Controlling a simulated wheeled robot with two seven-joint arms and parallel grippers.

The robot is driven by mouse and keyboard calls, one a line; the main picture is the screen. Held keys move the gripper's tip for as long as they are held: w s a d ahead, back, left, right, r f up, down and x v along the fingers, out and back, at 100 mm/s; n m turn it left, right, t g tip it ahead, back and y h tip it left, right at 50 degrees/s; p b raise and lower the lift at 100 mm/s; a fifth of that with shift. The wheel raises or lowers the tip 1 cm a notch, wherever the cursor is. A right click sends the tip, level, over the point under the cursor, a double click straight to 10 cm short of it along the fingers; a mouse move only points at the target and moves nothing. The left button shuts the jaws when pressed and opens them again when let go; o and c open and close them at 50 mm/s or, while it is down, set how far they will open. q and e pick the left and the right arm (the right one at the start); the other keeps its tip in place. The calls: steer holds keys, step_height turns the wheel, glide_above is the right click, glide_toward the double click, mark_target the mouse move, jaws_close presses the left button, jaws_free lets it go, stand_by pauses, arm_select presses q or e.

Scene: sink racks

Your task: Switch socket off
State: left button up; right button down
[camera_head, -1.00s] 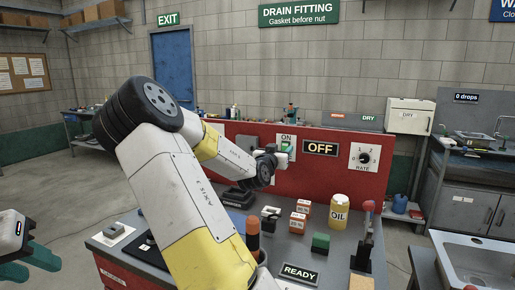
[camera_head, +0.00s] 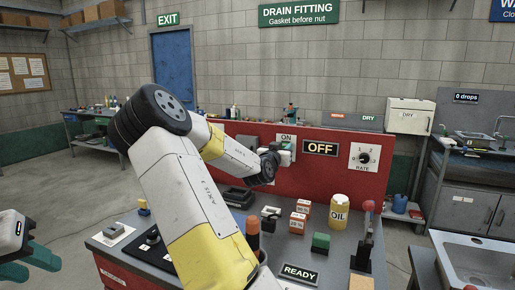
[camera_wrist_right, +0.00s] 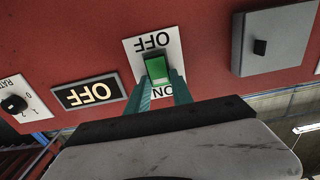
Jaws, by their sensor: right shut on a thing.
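The socket switch is a green rocker (camera_wrist_right: 156,68) on a white plate (camera_wrist_right: 132,47) marked ON and OFF, on a red panel. The right wrist view shows it upside down. My right gripper (camera_wrist_right: 159,84) has its teal fingers on both sides of the rocker, shut on it. In the head view the plate (camera_head: 286,138) shows ON at its top, and my right arm partly hides the switch. A lit display (camera_head: 320,148) beside it reads OFF. My left gripper (camera_head: 28,262) is open and empty at the lower left, fingers apart.
A RATE dial (camera_head: 365,157) is on the panel to the right. A grey box (camera_wrist_right: 274,41) is on the panel on the switch's other side.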

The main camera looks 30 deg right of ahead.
steer(key=shift+a+f+t+h, duration=0.1)
steer(key=shift+f+t+h, duration=0.15)
steer(key=shift+t+h, duration=0.3)
steer(key=shift+a+f+t+h, duration=0.1)
steer(key=shift+f+t+h, duration=0.1)
steer(key=shift+t+h, duration=0.35)
steer(key=c, duration=1.1)
jaws_free()
steer(key=shift+s, duration=0.15)
steer(key=v, duration=0.7)
steer(key=shift+s+a+f, duration=0.1)
steer(key=shift+a+f, duration=0.05)
steer(key=shift+a, duration=0.1)
